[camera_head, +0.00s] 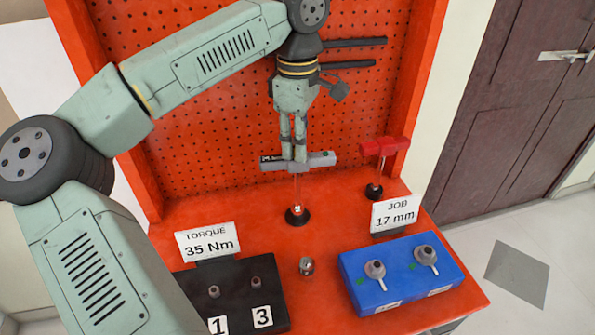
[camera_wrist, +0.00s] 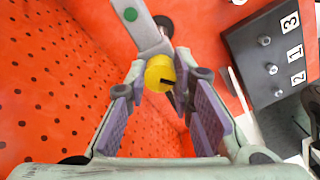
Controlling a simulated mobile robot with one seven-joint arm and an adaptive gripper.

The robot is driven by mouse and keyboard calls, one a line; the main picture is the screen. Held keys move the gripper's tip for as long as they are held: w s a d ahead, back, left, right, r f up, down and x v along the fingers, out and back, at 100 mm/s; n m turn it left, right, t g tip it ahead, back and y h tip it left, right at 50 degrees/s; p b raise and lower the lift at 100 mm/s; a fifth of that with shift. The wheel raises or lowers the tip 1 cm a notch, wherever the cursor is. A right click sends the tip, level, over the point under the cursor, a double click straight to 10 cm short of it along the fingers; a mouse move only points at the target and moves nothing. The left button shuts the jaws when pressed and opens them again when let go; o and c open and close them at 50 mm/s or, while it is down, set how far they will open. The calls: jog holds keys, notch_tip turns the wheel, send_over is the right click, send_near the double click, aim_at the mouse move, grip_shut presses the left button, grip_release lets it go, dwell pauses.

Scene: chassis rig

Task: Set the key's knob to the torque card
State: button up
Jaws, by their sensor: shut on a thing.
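The torque key has a grey handle (camera_head: 322,159) with a dark printed end and a thin upright shaft down to a round black foot on the bench. My gripper (camera_head: 294,162) is above this key with its fingers shut on it. In the wrist view, the yellow knob (camera_wrist: 160,73) with a dark mark sits between the fingertips of my gripper (camera_wrist: 165,85), and the grey handle (camera_wrist: 142,22) with a green dot extends beyond it. I cannot read a setting on the knob. The torque card (camera_head: 207,242) reads 35 Nm.
A job card (camera_head: 396,214) reads 17 mm. A blue block (camera_head: 400,282) holds two sockets. A black numbered block (camera_head: 235,282) carries bolts. A loose metal piece (camera_head: 306,266) lies between the blocks. A red-handled key (camera_head: 385,146) stands right. A perforated orange panel (camera_head: 220,130) is behind.

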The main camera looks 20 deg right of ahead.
jog(key=shift+m+p, duration=0.65)
jog(key=shift+m, duration=1.35)
jog(key=m, duration=0.6)
jog(key=o, duration=0.7)
jog(key=shift+o, duration=0.2)
jog(key=n+b, duration=0.1)
jog(key=n, duration=0.4)
jog(key=shift+n, duration=0.4)
jog(key=n+b, duration=0.1)
jog(key=n, duration=0.4)
